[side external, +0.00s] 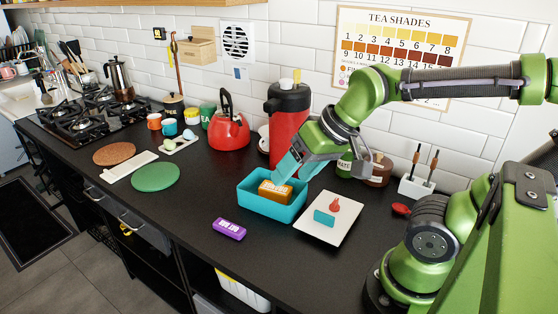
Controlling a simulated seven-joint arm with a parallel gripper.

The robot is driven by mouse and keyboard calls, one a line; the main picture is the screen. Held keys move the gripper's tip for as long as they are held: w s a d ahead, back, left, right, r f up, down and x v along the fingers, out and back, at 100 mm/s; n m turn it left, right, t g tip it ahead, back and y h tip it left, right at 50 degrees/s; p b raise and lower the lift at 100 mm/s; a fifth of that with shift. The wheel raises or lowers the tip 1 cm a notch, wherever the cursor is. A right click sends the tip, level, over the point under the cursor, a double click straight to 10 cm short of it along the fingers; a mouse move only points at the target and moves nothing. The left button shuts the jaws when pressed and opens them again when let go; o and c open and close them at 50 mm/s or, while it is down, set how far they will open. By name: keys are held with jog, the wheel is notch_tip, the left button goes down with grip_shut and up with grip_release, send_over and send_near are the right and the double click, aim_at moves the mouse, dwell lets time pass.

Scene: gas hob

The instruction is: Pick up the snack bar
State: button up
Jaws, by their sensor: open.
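A purple wrapped bar (229,228) with white lettering, which looks like the snack bar, lies flat on the black counter in front of the teal bin (256,206). An orange-brown packet (275,191) with lettering sits inside that bin, leaning up at its right side. My gripper (284,176), with teal fingers, is open and points down at the bin's back right, just above and behind the packet. It is apart from the purple bar. Whether the fingers touch the packet cannot be told from this view.
A white tray (342,229) with a teal block and a red piece stands right of the bin. A red kettle (229,130) and a red flask (287,115) stand behind. Green (156,176) and brown round mats lie left. The front counter is clear around the purple bar.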

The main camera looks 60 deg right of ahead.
jog(key=w+f+n+g, duration=0.1)
jog(key=w+f+g, duration=0.15)
jog(key=w, duration=0.45)
jog(key=n+g+h, duration=0.2)
jog(key=n+g, duration=0.1)
jog(key=g, duration=0.1)
send_over(229, 226)
notch_tip(229, 226, down, 5)
jog(key=w+r, duration=0.1)
jog(key=r, duration=0.1)
jog(key=shift+n, duration=0.4)
jog(key=f, duration=1.1)
jog(key=shift+s+d+f, duration=0.15)
jog(key=shift+d+f, duration=0.05)
jog(key=shift+f, duration=0.1)
jog(key=shift+s+a+f, duration=0.1)
jog(key=shift+s+f, duration=0.05)
jog(key=shift+f, duration=1.25)
jog(key=shift+s+a+f, duration=0.1)
jog(key=shift+s+f, duration=0.05)
jog(key=shift+f, duration=1.25)
jog(key=c, duration=1.1)
